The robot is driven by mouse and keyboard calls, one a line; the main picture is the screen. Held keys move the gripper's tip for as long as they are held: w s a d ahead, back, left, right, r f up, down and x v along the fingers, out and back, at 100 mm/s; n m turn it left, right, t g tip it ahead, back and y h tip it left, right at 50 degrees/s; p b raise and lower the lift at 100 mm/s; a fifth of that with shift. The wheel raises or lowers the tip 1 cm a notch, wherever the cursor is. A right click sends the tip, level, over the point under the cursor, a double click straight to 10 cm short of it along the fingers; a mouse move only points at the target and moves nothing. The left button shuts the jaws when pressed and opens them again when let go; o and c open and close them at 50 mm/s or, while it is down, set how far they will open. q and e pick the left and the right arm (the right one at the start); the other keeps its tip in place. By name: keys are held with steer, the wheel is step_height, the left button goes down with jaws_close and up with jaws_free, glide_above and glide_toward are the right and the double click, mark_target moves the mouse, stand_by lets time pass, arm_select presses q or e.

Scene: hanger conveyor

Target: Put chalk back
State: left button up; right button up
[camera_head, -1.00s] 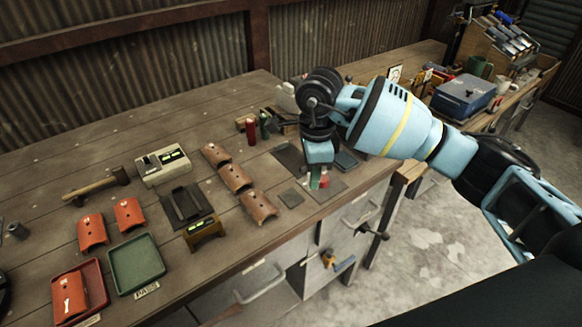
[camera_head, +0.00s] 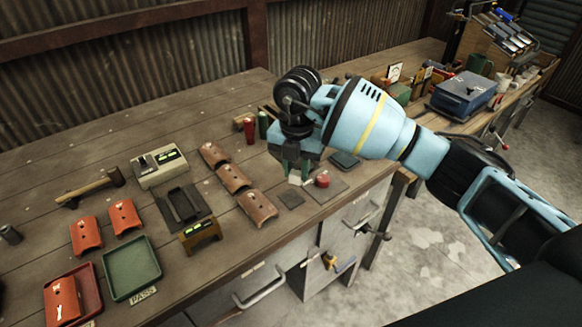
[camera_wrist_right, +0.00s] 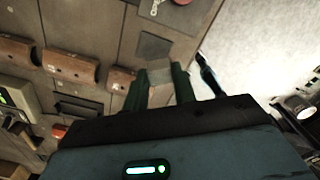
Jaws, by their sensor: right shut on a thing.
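My right gripper (camera_head: 293,172) points down over the bench's front right part. It is shut on a small pale block, which looks like the chalk (camera_head: 294,181). In the right wrist view the pale block (camera_wrist_right: 160,74) sits between the two dark green fingertips. A dark mat (camera_head: 334,191) lies just right of the gripper, with a round red item (camera_head: 322,181) on it. Whether the block touches the bench is unclear. My left gripper is not in view.
A small grey square pad (camera_head: 291,200) and several brown curved pieces (camera_head: 234,178) lie to the left. Red and green cylinders (camera_head: 249,130) stand behind the gripper. A green tray (camera_head: 131,268) is at the front left. The bench's front edge is close by.

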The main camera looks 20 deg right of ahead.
mark_target(292, 182)
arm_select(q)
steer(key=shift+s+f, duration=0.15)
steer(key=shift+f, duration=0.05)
arm_select(e)
steer(key=m, duration=0.4)
steer(key=w+m, duration=0.1)
steer(key=m, duration=0.1)
steer(key=shift+a+f+m, duration=0.25)
steer(key=shift+a+m, duration=0.05)
steer(key=shift+a, duration=0.1)
steer(key=shift+f, duration=0.1)
